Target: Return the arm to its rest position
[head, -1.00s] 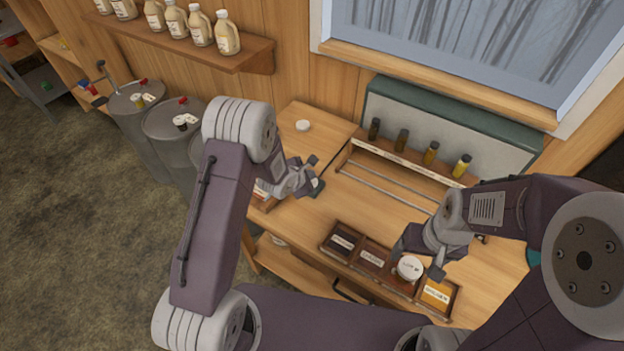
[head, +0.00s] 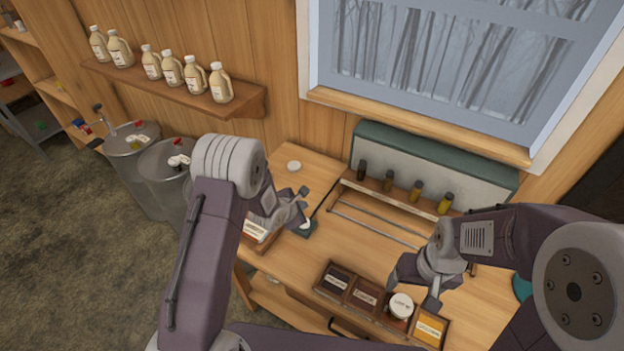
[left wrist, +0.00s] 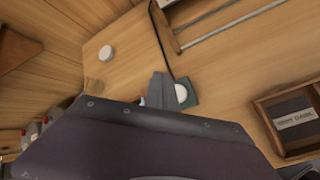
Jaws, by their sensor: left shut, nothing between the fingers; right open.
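My left gripper (head: 300,212) is shut and empty, above the left part of the wooden table (head: 316,262). It hangs close over a small dark green pad (head: 306,231) with a round white piece on it. In the left wrist view the shut fingers (left wrist: 162,88) overlap that pad (left wrist: 193,93) in the picture; I cannot tell the height between them. My right gripper (head: 412,292) is open, above the row of labelled compartments near the table's front edge. I see nothing between its fingers.
Dark trays (head: 350,290) with a white-lidded jar (head: 401,305) lie at the front. A rack with rods (head: 375,228) and several small bottles (head: 417,190) stands at the back. A white disc (head: 294,166) lies back left. Grey drums (head: 165,172) stand left of the table.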

